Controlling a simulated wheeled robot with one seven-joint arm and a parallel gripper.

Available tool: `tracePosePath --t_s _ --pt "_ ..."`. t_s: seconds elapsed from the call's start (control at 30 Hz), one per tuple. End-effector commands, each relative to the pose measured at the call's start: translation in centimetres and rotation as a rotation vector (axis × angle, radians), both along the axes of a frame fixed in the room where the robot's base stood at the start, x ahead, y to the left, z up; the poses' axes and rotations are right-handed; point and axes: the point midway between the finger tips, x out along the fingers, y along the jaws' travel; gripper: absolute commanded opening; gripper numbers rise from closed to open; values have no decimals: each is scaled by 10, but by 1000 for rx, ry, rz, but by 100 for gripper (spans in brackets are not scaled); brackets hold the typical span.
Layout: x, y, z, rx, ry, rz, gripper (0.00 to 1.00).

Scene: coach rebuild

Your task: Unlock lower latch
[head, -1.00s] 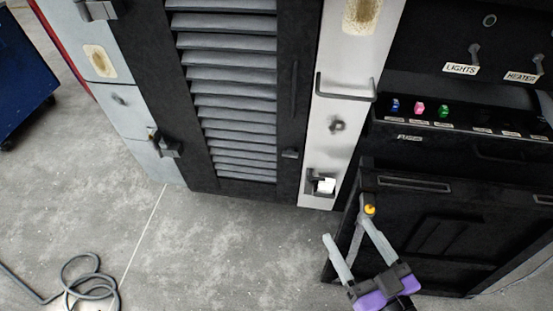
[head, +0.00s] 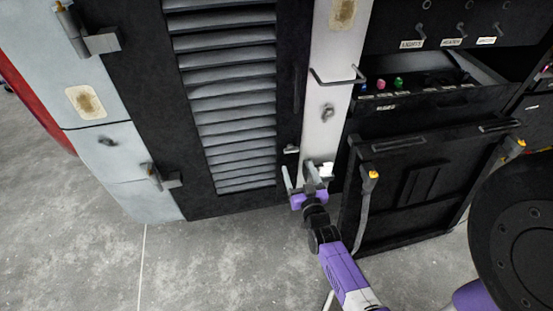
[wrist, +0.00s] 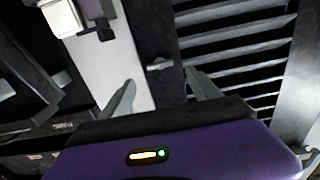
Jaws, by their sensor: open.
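The lower latch (head: 291,150) is a small grey handle near the bottom right edge of the black louvred door (head: 187,120). In the wrist view the latch (wrist: 159,64) lies sideways on the black door frame, beside the white panel. My gripper (head: 298,168) is open and empty, just below the latch in the head view. In the wrist view the fingers of my gripper (wrist: 160,78) stand to either side of the latch, with the latch showing between and beyond their tips. I see no contact; the exact gap is hard to tell.
A white block on a bracket (head: 326,170) sits on the white panel (head: 325,135) right of my gripper. A bar handle (head: 338,77) is above it. A black cabinet (head: 410,195) with yellow-tipped levers stands at the right. Hinges (head: 160,178) are left. The grey floor in front is clear.

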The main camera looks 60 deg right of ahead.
Motion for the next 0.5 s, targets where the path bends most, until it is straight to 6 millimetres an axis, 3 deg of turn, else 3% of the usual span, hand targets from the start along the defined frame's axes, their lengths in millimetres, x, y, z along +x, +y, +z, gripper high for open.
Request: tracePosePath --t_s 0.5 --pt "42 -49 4 -13 0 0 72"
